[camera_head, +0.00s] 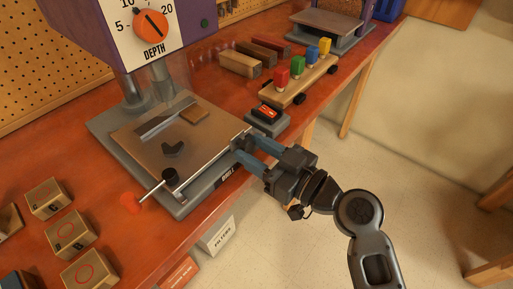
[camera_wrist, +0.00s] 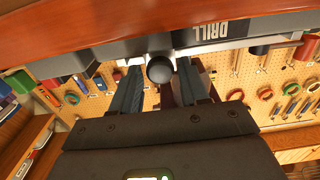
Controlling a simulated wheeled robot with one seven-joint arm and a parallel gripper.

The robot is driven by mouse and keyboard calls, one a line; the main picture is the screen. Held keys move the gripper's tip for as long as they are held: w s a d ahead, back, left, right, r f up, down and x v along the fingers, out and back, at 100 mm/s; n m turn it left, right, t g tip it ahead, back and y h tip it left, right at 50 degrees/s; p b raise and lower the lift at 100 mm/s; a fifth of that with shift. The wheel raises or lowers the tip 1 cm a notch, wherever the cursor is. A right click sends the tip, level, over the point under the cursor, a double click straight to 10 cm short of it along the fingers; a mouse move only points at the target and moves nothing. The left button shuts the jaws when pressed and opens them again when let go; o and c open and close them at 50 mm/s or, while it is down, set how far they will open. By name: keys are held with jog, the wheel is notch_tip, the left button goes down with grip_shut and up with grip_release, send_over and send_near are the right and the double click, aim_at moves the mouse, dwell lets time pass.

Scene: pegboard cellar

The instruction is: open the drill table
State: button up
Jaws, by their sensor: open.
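The drill table (camera_head: 205,135) is a flat metal plate on a grey base under the purple drill press (camera_head: 80,30). A black round knob (camera_wrist: 159,68) stands out from its front edge, beside the "DRILL" label (camera_wrist: 220,32). My gripper (camera_head: 246,146) is at the right end of that front edge. Its blue fingers are open, one on each side of the knob in the wrist view (camera_wrist: 158,75). I cannot tell whether they touch it.
A red-button switch box (camera_head: 267,118) and a toy car with coloured pegs (camera_head: 298,82) stand to the right. Wooden blocks (camera_head: 70,232) lie at the left. The floor at right is clear.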

grip_shut()
dwell(0.3)
jog(key=b+v, duration=0.6)
jog(key=v, duration=0.7)
jog(key=shift+s+d+b, duration=0.15)
jog(key=shift+b, duration=0.2)
grip_release()
